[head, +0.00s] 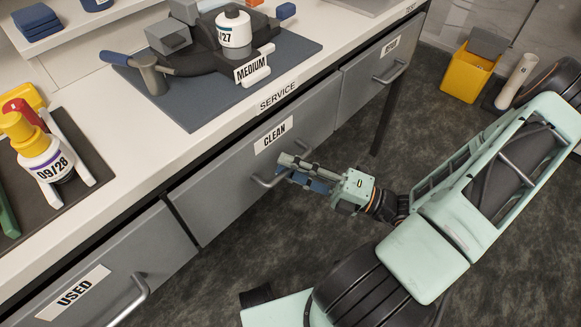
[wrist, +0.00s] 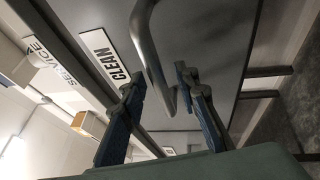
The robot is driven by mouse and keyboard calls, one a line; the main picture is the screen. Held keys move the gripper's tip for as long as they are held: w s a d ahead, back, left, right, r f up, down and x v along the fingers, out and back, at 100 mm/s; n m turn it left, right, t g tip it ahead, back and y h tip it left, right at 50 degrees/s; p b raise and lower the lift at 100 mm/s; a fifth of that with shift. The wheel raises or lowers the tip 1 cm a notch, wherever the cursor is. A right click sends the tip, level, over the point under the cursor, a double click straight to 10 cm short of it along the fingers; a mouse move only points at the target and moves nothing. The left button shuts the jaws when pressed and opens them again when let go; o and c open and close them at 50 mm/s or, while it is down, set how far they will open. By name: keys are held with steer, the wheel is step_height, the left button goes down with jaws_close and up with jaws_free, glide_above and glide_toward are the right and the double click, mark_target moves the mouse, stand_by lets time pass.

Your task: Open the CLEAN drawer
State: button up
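The CLEAN drawer (head: 225,178) is the grey middle front under the bench top, and it looks closed, in line with the fronts beside it. Its label (head: 273,136) also shows in the wrist view (wrist: 104,55). Its curved metal handle (head: 262,183) runs down between my fingers in the wrist view (wrist: 153,62). My gripper (head: 283,170) is at the handle, and in the wrist view (wrist: 158,84) its two blue-padded fingers are apart, one on each side of the bar. I see no clear grip on the bar.
The USED drawer (head: 100,262) with its own handle is at lower left. Another labelled drawer (head: 372,78) is at upper right. A yellow bin (head: 467,77) stands on the floor; floor before the drawers is clear.

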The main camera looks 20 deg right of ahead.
jaws_close()
stand_by(0.4)
